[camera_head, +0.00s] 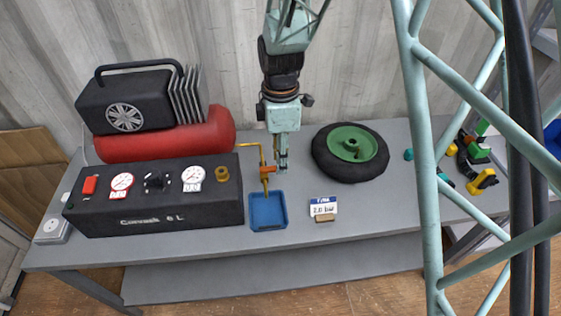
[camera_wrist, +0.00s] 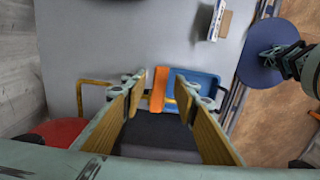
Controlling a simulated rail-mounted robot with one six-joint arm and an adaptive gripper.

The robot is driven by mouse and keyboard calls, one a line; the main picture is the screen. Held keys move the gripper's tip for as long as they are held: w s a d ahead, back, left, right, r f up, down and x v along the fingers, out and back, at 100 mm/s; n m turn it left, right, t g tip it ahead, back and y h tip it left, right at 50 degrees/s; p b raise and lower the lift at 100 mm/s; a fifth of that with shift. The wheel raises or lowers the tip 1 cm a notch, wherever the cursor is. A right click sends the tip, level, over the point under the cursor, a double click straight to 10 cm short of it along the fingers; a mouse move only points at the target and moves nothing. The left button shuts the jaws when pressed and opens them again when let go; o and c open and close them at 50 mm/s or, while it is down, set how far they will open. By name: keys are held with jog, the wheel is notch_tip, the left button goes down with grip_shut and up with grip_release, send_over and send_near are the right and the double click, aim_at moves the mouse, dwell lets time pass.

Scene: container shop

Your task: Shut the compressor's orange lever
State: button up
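The compressor has a red tank (camera_head: 165,143) and a black panel box (camera_head: 150,212) with gauges, at the left of the bench. A brass pipe (camera_head: 250,146) comes from its right end and bends downward. The orange lever (camera_head: 268,170) sits on this pipe above the blue tray (camera_head: 268,212). My gripper (camera_head: 281,163) points down close beside the lever, on its right. In the wrist view the two fingers are apart, and the orange lever (camera_wrist: 159,88) shows in the gap between their tips. I cannot tell whether either finger touches it.
A black wheel with a green hub (camera_head: 350,151) lies right of my gripper. A small sign (camera_head: 323,206) stands near the bench's front edge. Green and yellow tools (camera_head: 474,165) lie farther right. Bare bench (camera_head: 375,205) is free in front of the wheel.

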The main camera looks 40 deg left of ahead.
notch_tip(320, 180, up, 11)
jog(key=shift+f, duration=0.15)
dwell(0.4)
jog(key=shift+d, duration=0.1)
dwell(0.5)
